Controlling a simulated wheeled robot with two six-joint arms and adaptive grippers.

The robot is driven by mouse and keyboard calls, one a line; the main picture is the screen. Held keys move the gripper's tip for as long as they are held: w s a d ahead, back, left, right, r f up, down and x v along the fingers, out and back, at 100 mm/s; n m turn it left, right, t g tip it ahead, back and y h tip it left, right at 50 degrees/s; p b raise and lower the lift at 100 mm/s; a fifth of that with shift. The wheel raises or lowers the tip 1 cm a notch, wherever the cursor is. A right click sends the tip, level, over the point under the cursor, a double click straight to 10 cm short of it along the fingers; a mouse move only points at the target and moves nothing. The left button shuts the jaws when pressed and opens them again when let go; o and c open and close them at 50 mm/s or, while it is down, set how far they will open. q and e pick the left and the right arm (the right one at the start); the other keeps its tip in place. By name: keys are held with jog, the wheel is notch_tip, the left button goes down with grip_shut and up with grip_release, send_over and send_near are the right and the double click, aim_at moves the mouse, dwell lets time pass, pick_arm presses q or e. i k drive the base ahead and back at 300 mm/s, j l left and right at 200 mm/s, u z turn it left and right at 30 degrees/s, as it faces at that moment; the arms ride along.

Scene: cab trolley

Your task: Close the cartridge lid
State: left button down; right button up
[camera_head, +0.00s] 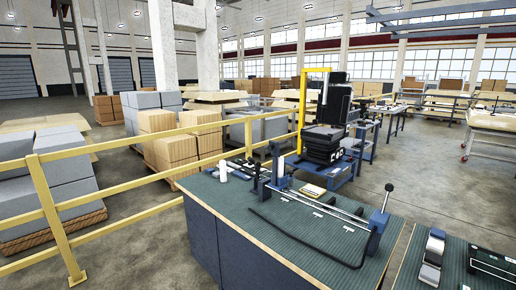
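I cannot pick out a cartridge or its lid for certain at this size. A blue and steel device (318,205) lies across the green-topped bench (262,228), with long rods and an upright lever (381,208) with a black knob at its right end. A black curved bar (300,242) lies in front of the rods. Small white parts (223,171) stand at the bench's far left. Neither of my grippers shows in the head view.
A yellow railing (60,220) runs along the left, with stacked boxes (160,132) beyond it. A black machine with a yellow frame (325,120) stands behind the bench. A second bench at the lower right holds a grey and white object (433,250) and a black tray (492,263).

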aim_at(273, 146)
jog(key=i+j+z, duration=0.1)
jog(key=i+j, duration=0.4)
jog(key=i, duration=0.2)
jog(key=i+j+z, duration=0.1)
jog(key=i+j, duration=0.45)
jog(key=i, duration=0.15)
